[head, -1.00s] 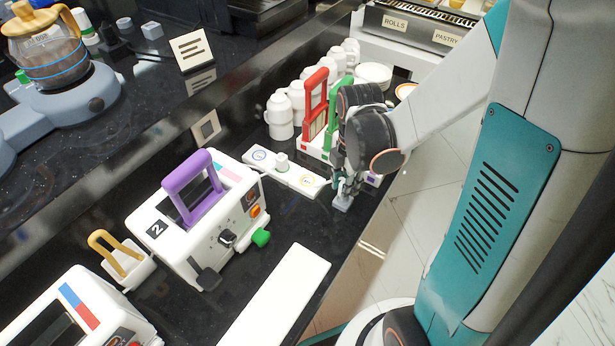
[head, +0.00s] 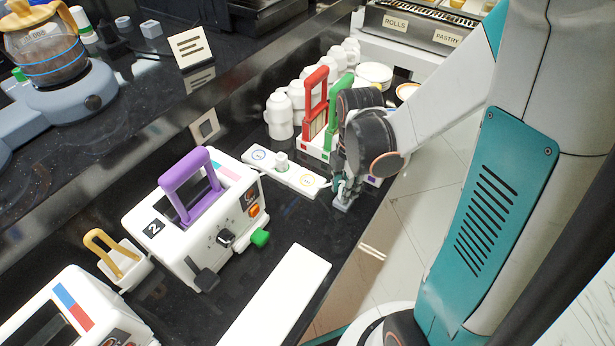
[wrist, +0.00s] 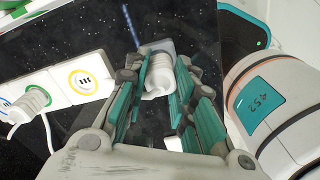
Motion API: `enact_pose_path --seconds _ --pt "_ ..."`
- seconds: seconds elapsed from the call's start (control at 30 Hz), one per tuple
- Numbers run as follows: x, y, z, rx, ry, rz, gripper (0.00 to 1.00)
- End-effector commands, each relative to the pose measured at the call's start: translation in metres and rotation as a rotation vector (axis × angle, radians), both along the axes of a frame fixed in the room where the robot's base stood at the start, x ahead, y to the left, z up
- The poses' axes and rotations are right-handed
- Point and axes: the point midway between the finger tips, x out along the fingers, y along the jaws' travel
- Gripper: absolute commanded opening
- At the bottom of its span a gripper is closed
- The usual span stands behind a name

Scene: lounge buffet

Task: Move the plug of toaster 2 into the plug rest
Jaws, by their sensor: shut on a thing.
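Toaster 2 (head: 185,244), white with a purple handle and a "2" label, stands on the dark counter in the head view. My gripper (head: 344,190) is low over the counter, right of the socket strip (head: 258,168). In the wrist view my gripper (wrist: 157,88) is shut on a white ribbed plug (wrist: 158,76). The plug is at a small grey block, seemingly the plug rest (wrist: 165,46), which also shows under the fingers in the head view (head: 345,202). I cannot tell whether the plug is fully seated. The strip's yellow-ringed socket (wrist: 86,80) is empty.
A rack with red (head: 315,95) and green handles and white mugs (head: 279,116) stand behind my gripper. A white board (head: 275,298) lies in front. The counter's edge is close on the right.

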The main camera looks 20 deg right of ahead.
Motion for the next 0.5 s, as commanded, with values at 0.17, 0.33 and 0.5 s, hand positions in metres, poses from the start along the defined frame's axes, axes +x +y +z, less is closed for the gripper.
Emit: enact_pose_path --seconds 0.17,0.33,0.5 --pt "0.0 0.0 -0.0012 0.0 0.0 0.0 0.0" --pt "0.0 0.0 -0.0045 0.0 0.0 0.0 0.0" --pt "0.0 0.0 -0.0076 0.0 0.0 0.0 0.0"
